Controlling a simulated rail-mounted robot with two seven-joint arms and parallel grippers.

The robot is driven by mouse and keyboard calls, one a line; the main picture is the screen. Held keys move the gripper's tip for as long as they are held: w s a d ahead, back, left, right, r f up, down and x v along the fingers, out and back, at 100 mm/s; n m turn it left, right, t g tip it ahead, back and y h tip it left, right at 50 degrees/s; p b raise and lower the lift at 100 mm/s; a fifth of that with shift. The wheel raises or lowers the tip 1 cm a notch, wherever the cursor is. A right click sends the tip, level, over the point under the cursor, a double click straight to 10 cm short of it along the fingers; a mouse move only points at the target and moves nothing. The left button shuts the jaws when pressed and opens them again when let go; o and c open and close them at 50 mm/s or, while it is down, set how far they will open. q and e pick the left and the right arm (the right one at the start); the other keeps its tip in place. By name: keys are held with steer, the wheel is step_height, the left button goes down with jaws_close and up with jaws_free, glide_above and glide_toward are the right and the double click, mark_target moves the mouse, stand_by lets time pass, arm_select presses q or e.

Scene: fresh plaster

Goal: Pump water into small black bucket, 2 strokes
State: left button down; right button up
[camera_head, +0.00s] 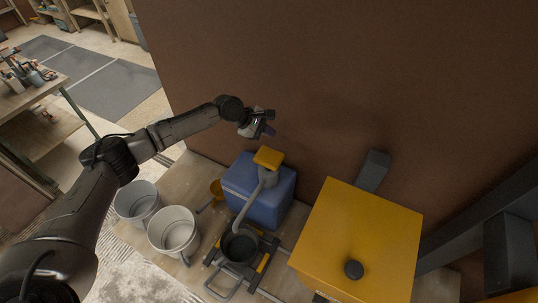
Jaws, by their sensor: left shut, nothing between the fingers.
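A small black bucket (238,247) stands on a low dark frame on the floor, under the end of a grey spout. The spout runs down from a pump with a flat yellow top (268,158) on a blue tank (239,177). My left gripper (268,130) is shut and empty. In the picture it shows just above the yellow pump top, with a visible gap between them. The inside of the bucket looks dark, and I cannot tell whether it holds water. My right gripper is not in view.
Two pale buckets, one (174,231) nearer the tank and one (137,201) further left, stand beside it. A large yellow box (357,235) stands to the right. A brown wall (330,80) rises behind.

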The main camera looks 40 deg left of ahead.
arm_select(q)
steer(key=shift+m, duration=0.3)
steer(key=shift+f, duration=0.15)
steer(key=b, duration=0.8)
glide_above(269, 157)
step_height(269, 157, down, 6)
steer(key=shift+a+f, duration=0.15)
steer(key=shift+f, duration=1.1)
stand_by(0.4)
steer(key=shift+f, duration=0.1)
stand_by(0.5)
